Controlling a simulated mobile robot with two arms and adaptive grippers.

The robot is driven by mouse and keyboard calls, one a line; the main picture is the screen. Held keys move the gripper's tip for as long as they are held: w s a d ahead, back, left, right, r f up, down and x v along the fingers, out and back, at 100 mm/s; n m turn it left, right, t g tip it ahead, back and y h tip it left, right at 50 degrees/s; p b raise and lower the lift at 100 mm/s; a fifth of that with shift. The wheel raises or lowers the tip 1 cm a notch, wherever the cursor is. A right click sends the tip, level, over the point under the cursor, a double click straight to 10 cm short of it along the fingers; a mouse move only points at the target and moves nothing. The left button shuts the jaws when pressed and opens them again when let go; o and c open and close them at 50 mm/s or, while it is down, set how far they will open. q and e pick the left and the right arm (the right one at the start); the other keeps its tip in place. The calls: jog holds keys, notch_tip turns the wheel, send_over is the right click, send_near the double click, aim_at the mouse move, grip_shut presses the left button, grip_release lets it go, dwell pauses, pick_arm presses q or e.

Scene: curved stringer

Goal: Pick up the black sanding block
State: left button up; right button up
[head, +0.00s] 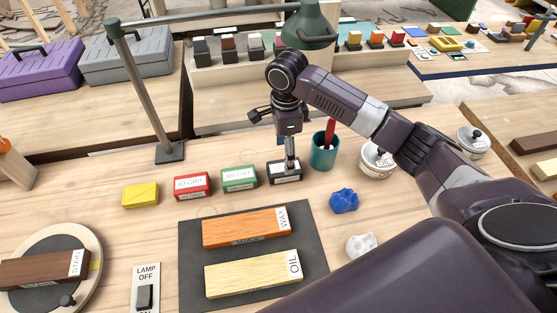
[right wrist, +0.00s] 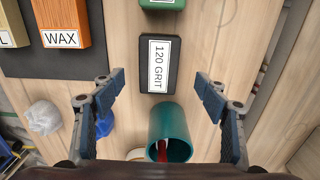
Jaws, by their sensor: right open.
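The black sanding block (head: 287,179), with a white label, lies on the wooden bench, right of the green block. In the right wrist view the black block (right wrist: 173,75) reads 120 GRIT and lies flat. My right gripper (head: 290,162) is above it, pointing down and hiding part of it. In the right wrist view the right gripper (right wrist: 162,85) is open. Its two fingers are on either side of the block's lower end in the picture, with a gap on each side. I cannot tell how high the fingertips are above the block. My left gripper is not in view.
A teal cup (head: 324,155) with a red item stands close right of the block. Green (head: 239,178), red (head: 192,185) and yellow (head: 141,195) blocks lie left. A dark mat (head: 193,243) holds orange and pale blocks. A blue lump (head: 344,201) is nearby. A lamp stands behind.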

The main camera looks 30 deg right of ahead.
jog(key=shift+s+f, duration=0.3)
jog(key=shift+f, duration=0.65)
jog(key=f+p, duration=0.1)
jog(key=f, duration=0.4)
jog(key=shift+w, duration=0.2)
jog(key=c, duration=1.3)
pick_arm(q)
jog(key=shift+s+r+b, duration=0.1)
jog(key=shift+b, duration=0.35)
pick_arm(e)
jog(key=shift+r, duration=5.05)
jog(key=shift+c, duration=0.2)
